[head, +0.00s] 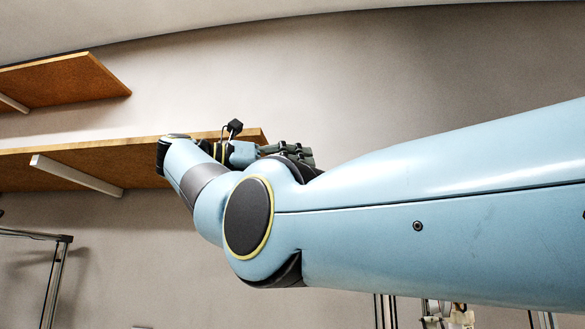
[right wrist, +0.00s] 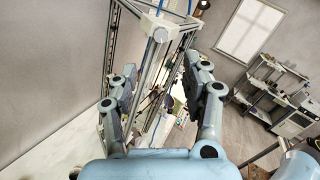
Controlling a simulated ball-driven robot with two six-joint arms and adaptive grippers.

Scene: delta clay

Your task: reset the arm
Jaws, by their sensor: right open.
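My right arm, light blue, crosses the head view from the right edge, raised and bent at a round joint. My right gripper (head: 290,152) is partly hidden behind my wrist and forearm there, in front of the wall and shelf area. In the right wrist view, my right gripper (right wrist: 163,88) shows two fingers standing wide apart, with nothing held between them. My left gripper is in neither view.
A brown wooden shelf (head: 70,165) on a white bracket lies behind my wrist; a second shelf (head: 60,82) is higher at left. A metal frame (right wrist: 160,35) with blue tubing stands beyond the open fingers. A rack (right wrist: 270,90) stands at right near a bright window (right wrist: 250,28).

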